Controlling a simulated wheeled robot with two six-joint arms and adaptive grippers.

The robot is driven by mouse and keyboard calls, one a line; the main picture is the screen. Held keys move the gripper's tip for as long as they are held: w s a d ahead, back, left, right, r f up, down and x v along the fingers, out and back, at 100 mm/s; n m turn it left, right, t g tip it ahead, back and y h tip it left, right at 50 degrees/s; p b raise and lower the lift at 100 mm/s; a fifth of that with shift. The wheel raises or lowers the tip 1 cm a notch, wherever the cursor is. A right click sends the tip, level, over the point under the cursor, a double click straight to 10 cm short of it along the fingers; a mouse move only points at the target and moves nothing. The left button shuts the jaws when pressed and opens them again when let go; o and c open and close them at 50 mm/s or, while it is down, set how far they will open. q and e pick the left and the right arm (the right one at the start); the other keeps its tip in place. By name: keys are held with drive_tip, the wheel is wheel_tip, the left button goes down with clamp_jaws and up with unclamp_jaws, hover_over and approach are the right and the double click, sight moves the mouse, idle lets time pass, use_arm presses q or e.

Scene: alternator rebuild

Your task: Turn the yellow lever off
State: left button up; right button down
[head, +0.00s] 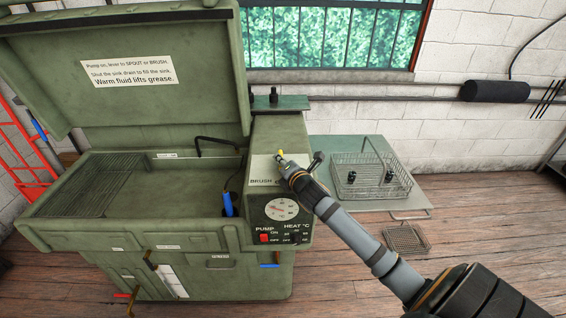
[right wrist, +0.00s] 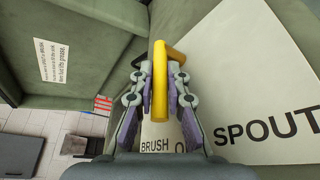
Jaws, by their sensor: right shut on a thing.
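The yellow lever (head: 281,152) is on the top of the green parts washer's control housing, beside a pale label plate (head: 262,170) with the word BRUSH showing. My right gripper (head: 284,159) reaches it from the right and hides most of it in the head view. In the right wrist view the lever (right wrist: 160,85) stands between the purple finger pads, and the gripper is shut on it. Its near end lies over the label between BRUSH and a word starting with O, which my gripper partly hides; SPOUT is to the right. My left gripper is not in view.
The washer's lid (head: 125,75) stands open over its sink (head: 90,190). The front panel has a gauge (head: 281,209) and a red pump switch (head: 264,238). A wire basket (head: 372,178) with dark parts rests on a table at right; a smaller basket (head: 407,239) is on the floor.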

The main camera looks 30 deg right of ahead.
drive_tip(key=shift+f, duration=0.1)
drive_tip(key=c, duration=1.6)
unclamp_jaws()
drive_tip(key=v, duration=0.7)
drive_tip(key=shift+s+a, duration=0.15)
drive_tip(key=shift+s, duration=0.05)
